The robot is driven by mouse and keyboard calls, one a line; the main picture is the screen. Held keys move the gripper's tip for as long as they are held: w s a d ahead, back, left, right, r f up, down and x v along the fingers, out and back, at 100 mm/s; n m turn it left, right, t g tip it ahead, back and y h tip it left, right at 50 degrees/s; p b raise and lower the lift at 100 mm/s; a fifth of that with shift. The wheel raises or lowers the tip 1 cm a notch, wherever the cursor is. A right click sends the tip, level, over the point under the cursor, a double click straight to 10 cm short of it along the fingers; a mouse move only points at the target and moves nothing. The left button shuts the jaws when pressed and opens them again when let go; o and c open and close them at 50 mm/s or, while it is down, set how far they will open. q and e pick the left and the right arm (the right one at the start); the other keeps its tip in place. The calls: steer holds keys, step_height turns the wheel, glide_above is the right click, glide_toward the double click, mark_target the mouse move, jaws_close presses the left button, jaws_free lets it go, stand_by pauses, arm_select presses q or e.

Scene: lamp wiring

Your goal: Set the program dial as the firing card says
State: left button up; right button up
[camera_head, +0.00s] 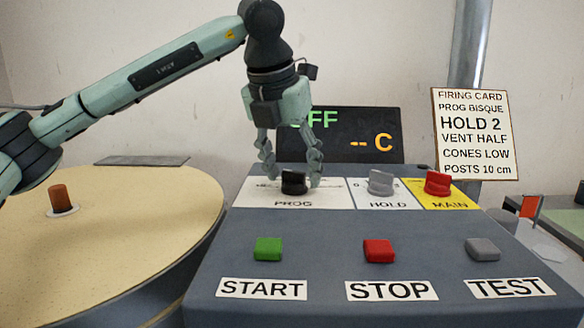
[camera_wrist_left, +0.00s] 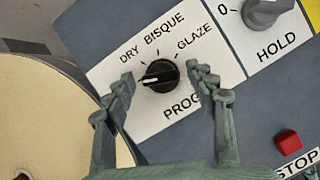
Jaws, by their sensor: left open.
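The black program dial (camera_head: 293,184) sits on the white PROG plate (camera_head: 333,196). In the left wrist view the dial (camera_wrist_left: 165,75) has a white pointer line aimed left, below the DRY mark and away from BISQUE. My left gripper (camera_head: 292,180) is open, pointing down, with one finger on each side of the dial. In the wrist view its fingers (camera_wrist_left: 160,77) show gaps to the dial. The firing card (camera_head: 474,135) at the right reads PROG BISQUE, HOLD 2, VENT HALF. My right gripper is out of view.
The grey HOLD knob (camera_head: 381,184) and red MAIN switch (camera_head: 438,184) stand right of the dial. START (camera_head: 268,249), STOP (camera_head: 378,250) and TEST (camera_head: 482,249) buttons line the front. A dark display (camera_head: 350,142), partly hidden, shows "FF" and "-- C".

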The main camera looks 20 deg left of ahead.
arm_select(q)
steer(key=c, duration=1.2)
steer(key=shift+o, duration=0.2)
